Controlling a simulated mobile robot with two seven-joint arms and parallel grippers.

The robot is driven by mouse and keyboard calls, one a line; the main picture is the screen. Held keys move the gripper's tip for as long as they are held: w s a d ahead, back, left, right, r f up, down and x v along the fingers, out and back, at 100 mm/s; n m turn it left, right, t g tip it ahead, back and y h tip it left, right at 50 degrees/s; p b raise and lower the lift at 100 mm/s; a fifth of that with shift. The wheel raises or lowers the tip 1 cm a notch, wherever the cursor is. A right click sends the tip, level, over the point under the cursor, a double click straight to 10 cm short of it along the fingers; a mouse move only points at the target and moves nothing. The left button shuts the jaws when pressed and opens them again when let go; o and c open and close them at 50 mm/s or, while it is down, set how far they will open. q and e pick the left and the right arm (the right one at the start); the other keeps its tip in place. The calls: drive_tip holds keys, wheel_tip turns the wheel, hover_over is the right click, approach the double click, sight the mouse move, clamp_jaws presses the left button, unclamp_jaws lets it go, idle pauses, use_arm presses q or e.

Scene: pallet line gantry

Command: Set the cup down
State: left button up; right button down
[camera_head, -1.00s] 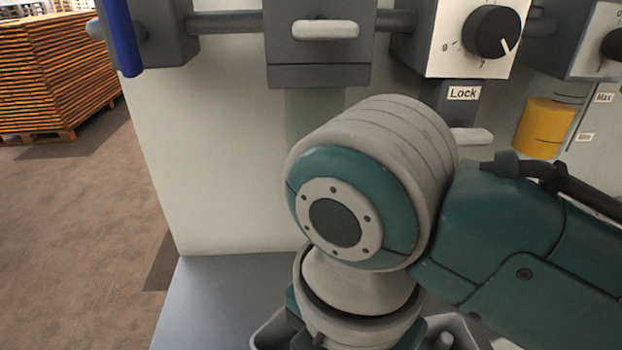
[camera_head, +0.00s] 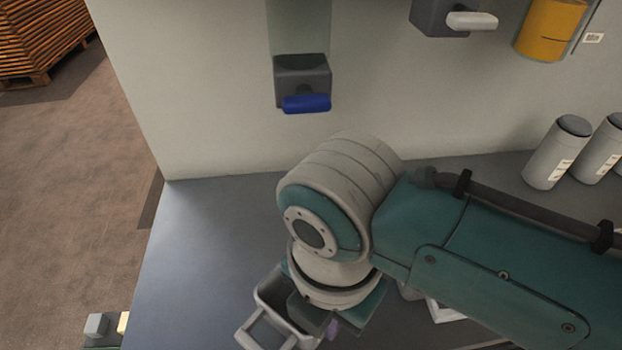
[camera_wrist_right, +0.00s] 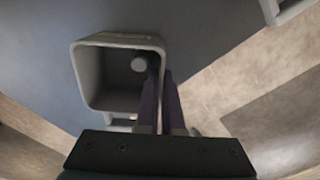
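The cup appears to be the grey, square-mouthed container with a loop handle (camera_head: 262,326), low in the head view beside my right wrist. In the right wrist view its open mouth (camera_wrist_right: 88,75) faces the camera, and a round-ended grey piece (camera_wrist_right: 138,64) shows inside. My right gripper (camera_wrist_right: 162,78) has two purple fingers close together, one over the inside and one outside the container's right wall. They look shut on that wall. In the head view my wrist mostly hides this gripper. Whether the container touches the table cannot be told. My left gripper is not in view.
The grey table (camera_head: 195,225) is bare to the left of my right arm. A block with a blue handle (camera_head: 305,104) is on the pale panel (camera_head: 200,90) behind. Carpet floor lies beyond the left edge.

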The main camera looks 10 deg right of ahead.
drive_tip(key=c, duration=1.1)
unclamp_jaws()
drive_tip(key=shift+o, duration=0.2)
drive_tip(key=shift+r+p, duration=0.3)
drive_tip(key=shift+r, duration=0.1)
wheel_tip(320, 180, up, 11)
drive_tip(key=p, duration=0.3)
drive_tip(key=s+d+m+t, duration=0.1)
drive_tip(key=s+d+m, duration=0.3)
drive_tip(key=d+m, duration=0.3)
drive_tip(key=s+d+r+m+t, duration=0.1)
drive_tip(key=s+d+m, duration=0.4)
drive_tip(key=m, duration=1.3)
drive_tip(key=shift+s+d+r+t, duration=0.3)
drive_tip(key=shift+d+t, duration=0.5)
drive_tip(key=shift+d, duration=0.35)
